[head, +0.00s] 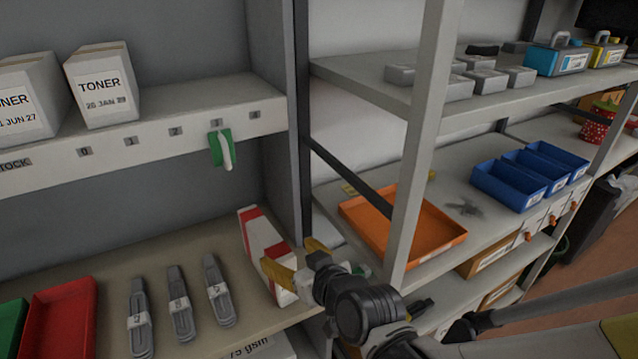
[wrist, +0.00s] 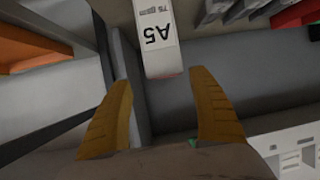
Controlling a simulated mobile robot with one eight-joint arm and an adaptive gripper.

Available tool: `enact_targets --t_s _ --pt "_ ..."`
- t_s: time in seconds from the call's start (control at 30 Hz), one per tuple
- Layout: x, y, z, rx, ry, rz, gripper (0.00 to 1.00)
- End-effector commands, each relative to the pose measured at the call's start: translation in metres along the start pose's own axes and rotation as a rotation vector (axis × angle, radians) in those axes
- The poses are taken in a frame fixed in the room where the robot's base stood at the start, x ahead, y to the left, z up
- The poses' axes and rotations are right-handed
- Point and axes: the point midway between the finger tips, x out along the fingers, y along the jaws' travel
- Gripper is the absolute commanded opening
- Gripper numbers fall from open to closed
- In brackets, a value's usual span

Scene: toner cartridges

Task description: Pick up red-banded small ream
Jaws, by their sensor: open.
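The red-banded small ream (head: 254,232) is a white pack with red bands, standing on the lower shelf at its right end, against the grey upright. In the wrist view the ream (wrist: 157,38) shows its white end with "A5" printed on it, upside down. My gripper (head: 297,257) is at the ream's near right end, its yellow fingers spread, and one finger covers part of the pack. In the wrist view my gripper (wrist: 161,82) is open and empty, and the ream's end lies just beyond and between the fingertips. I cannot tell whether a finger touches it.
Several grey clipped bundles (head: 179,303) lie left of the ream, with a red tray (head: 62,315) further left. A grey upright (head: 300,120) stands close right of the ream. An orange tray (head: 440,236) sits on the rack to the right. Toner boxes (head: 103,88) stand on the shelf above.

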Motion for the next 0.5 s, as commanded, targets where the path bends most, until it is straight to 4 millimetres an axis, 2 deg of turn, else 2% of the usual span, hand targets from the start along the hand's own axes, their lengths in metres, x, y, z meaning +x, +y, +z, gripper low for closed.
enact_targets --t_s 0.13,0.4,0.5 --pt "0.011 -0.007 -0.001 -0.007 0.015 -0.012 0.70" --pt "0.054 -0.008 -0.001 -0.007 0.015 -0.011 0.70" --pt "0.060 -0.008 -0.002 -0.007 0.014 -0.011 0.70"
